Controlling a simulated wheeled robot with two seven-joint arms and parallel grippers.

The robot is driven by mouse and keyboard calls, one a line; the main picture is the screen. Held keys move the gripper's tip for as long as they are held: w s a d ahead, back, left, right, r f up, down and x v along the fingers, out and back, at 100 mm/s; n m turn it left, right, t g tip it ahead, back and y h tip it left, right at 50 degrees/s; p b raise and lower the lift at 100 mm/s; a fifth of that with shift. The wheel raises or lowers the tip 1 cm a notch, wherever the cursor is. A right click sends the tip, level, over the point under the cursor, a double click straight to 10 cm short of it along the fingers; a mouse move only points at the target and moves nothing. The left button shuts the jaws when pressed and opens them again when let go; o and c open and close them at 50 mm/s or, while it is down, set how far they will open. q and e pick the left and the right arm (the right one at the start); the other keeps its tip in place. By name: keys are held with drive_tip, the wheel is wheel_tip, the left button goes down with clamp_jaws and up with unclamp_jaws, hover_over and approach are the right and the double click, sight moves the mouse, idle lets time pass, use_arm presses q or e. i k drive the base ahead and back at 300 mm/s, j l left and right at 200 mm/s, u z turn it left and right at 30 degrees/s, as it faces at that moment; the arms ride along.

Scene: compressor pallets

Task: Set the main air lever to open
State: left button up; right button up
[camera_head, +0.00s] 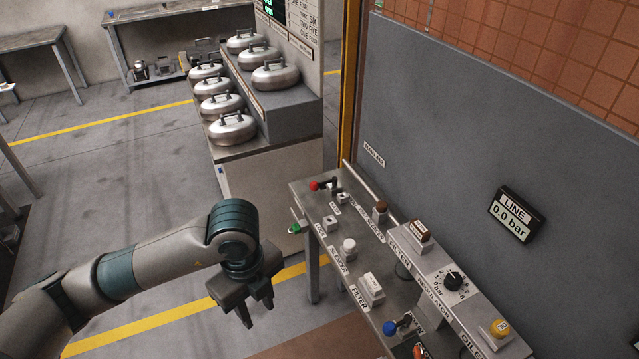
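A lever with a red knob (315,186) stands at the far left end of the grey bench. A second lever with a blue knob (390,328) is near the bench's front, at the bottom of the view. The small labels beside them are too small to read surely, so I cannot tell which is the main air lever. My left gripper (258,314) hangs left of the bench, fingers downward, with a gap between them and nothing held. It is apart from both levers. My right gripper is out of view.
The bench (333,268) carries several small fittings and a regulator dial (454,281). A wall display (514,215) reads "LINE 0.0 bar". A green fitting (295,229) sticks out at the bench's left edge. Behind stands a rack (265,184) with several silver round pots.

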sight(314, 186)
drive_tip(key=i+j+z, duration=0.9)
drive_tip(key=k, duration=0.1)
